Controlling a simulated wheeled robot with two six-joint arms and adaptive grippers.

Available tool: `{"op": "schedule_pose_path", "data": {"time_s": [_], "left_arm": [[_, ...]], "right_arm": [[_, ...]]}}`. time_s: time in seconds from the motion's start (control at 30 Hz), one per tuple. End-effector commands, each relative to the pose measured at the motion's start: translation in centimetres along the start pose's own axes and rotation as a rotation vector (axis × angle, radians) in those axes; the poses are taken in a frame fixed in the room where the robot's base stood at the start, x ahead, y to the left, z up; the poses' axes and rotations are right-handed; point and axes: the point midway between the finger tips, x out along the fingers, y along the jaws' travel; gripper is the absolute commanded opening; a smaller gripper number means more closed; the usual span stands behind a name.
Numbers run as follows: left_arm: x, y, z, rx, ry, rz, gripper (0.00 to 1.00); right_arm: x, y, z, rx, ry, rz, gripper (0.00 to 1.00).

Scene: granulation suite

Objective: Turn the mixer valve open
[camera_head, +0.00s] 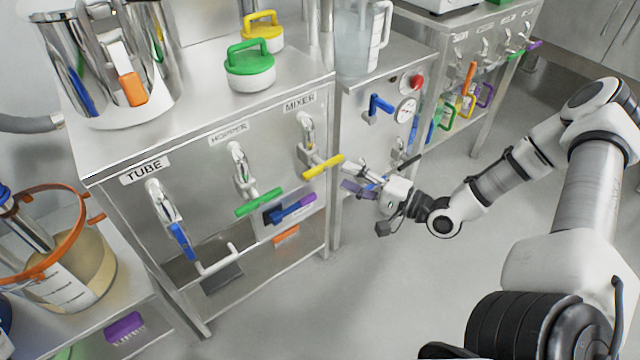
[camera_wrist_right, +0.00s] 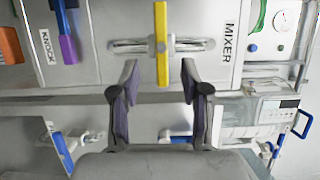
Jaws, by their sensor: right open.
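The mixer valve is on the front panel under the MIXER label (camera_head: 300,102), with a yellow handle (camera_head: 323,166) lying across its metal pipe (camera_head: 307,132). In the right wrist view the yellow handle (camera_wrist_right: 161,30) stands crosswise to the pipe (camera_wrist_right: 195,45), beside the MIXER label. My right gripper (camera_head: 352,180) is just right of the handle in the head view. In the right wrist view its purple-padded fingers (camera_wrist_right: 158,82) are spread, with the handle's near end just ahead of the gap; nothing is held. My left gripper is not in view.
On the same panel, the hopper valve has a green handle (camera_head: 260,202) lying crosswise, and the tube valve has a blue handle (camera_head: 181,243) along its pipe. A blue-and-purple tool (camera_head: 290,210) sits below. A gauge panel (camera_head: 355,150) stands to the right. Open floor (camera_head: 420,270) lies in front.

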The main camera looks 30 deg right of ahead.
Motion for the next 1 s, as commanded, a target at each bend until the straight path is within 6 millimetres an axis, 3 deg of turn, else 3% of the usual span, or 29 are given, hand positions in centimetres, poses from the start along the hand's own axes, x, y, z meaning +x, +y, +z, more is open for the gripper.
{"op": "schedule_pose_path", "data": {"time_s": [0.2,0.4,0.77,0.9,1.0], "left_arm": [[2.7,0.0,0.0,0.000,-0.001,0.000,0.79],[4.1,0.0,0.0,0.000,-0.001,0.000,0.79],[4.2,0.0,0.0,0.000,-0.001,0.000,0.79],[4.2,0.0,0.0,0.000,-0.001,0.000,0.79],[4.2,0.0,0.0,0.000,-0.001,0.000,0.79]], "right_arm": [[3.4,0.5,0.2,-0.005,-0.008,0.004,0.46],[6.5,0.2,0.2,-0.004,-0.005,0.004,0.46],[7.3,-0.1,0.1,0.000,-0.001,0.003,0.46],[7.3,-0.1,0.1,0.000,-0.001,0.004,0.00],[7.3,-0.1,0.1,-0.001,-0.001,0.004,0.00]]}}
